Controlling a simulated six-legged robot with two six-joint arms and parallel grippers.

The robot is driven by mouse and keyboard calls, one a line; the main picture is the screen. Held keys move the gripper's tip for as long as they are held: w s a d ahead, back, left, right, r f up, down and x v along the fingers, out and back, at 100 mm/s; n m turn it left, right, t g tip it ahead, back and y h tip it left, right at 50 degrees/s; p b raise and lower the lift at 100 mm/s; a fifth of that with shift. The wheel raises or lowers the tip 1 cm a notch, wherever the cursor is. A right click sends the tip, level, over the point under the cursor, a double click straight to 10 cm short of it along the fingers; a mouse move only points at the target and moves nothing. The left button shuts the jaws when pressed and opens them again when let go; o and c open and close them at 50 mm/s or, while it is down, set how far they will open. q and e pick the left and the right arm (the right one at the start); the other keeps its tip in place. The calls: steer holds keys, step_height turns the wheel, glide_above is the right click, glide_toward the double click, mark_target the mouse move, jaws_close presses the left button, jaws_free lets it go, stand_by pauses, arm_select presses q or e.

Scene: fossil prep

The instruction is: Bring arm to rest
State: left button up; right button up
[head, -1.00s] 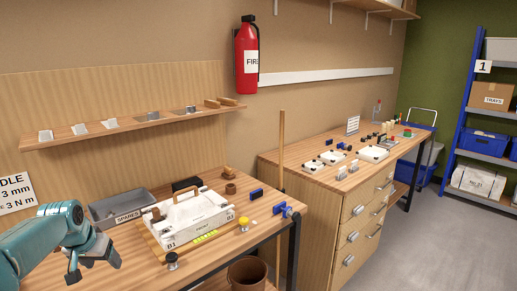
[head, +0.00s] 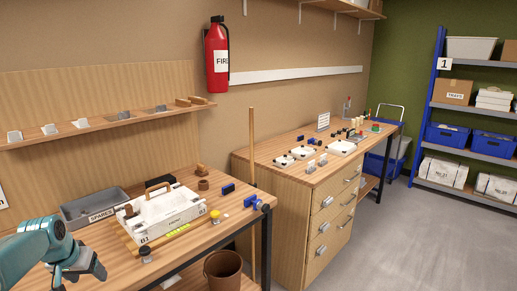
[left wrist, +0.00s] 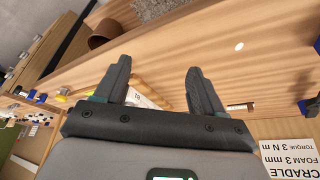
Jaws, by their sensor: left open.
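My left gripper (head: 78,276) is in the lower left of the head view, over the front left part of the near wooden bench (head: 205,238). In the left wrist view its two dark fingers (left wrist: 160,88) are apart with nothing between them. A white box (head: 165,217) with a wooden handle lies on the bench, right of the gripper and apart from it. My right gripper is not in view.
A grey SPARES bin (head: 95,205) stands behind the gripper. Black and yellow knobs (head: 215,214) flank the white box. A brown bucket (head: 223,270) stands below the bench's front edge. A drawer cabinet (head: 300,210) stands to the right; grey floor beyond is clear.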

arm_select(q)
steer(key=s+d+f+m+g+h, duration=0.1)
steer(key=s+d+f+h, duration=0.25)
steer(key=d+f, duration=1.7)
steer(key=s+d+f+g, duration=0.1)
steer(key=s+d+f, duration=0.2)
steer(key=s+d, duration=0.2)
steer(key=s+d+f+g+h, duration=0.1)
steer(key=s+d+f, duration=0.2)
steer(key=s, duration=0.8)
steer(key=s+d+f+g, duration=0.1)
steer(key=s+d+f, duration=0.3)
steer(key=s+d, duration=0.3)
steer(key=shift+s+d, duration=0.25)
steer(key=shift+s, duration=0.2)
